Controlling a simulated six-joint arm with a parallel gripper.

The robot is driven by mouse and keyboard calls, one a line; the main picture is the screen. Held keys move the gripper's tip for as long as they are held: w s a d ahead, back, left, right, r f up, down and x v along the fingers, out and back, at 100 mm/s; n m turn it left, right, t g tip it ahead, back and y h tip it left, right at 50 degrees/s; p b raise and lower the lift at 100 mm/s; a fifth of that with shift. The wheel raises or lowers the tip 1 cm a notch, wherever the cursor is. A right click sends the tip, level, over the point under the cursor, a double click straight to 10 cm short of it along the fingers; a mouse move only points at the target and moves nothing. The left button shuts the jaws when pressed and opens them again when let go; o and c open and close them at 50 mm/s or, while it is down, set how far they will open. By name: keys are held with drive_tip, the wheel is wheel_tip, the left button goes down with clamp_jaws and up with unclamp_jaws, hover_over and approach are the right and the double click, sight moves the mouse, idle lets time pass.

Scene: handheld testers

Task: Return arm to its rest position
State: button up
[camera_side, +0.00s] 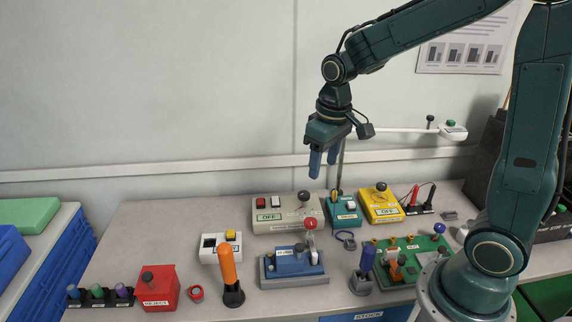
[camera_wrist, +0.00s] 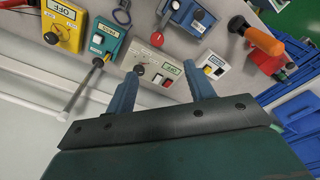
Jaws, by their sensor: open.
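My gripper (camera_side: 323,163) hangs from my arm above the back of the bench, with its two blue fingers pointing down. It is open and empty, well clear of the testers below. In the wrist view its fingers (camera_wrist: 163,88) stand apart, with the cream OFF tester (camera_wrist: 165,72) showing between them. That cream tester also shows in the side view (camera_side: 278,228), almost below the fingers. The teal tester (camera_side: 342,212) and the yellow OFF tester (camera_side: 381,207) stand to its right. Nothing touches the fingers.
A blue tester (camera_side: 291,268), an orange-handled tool (camera_side: 230,275), a red box (camera_side: 159,292) and a green board (camera_side: 412,262) stand along the bench front.

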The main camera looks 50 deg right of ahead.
drive_tip(key=s+a+r+t, duration=0.1)
drive_tip(key=s+r, duration=0.3)
drive_tip(key=s, duration=0.4)
drive_tip(key=s+a+r+t, duration=0.2)
drive_tip(key=s+r, duration=0.3)
drive_tip(key=s, duration=0.4)
drive_tip(key=shift+a+t, duration=0.2)
drive_tip(key=shift+t, duration=0.5)
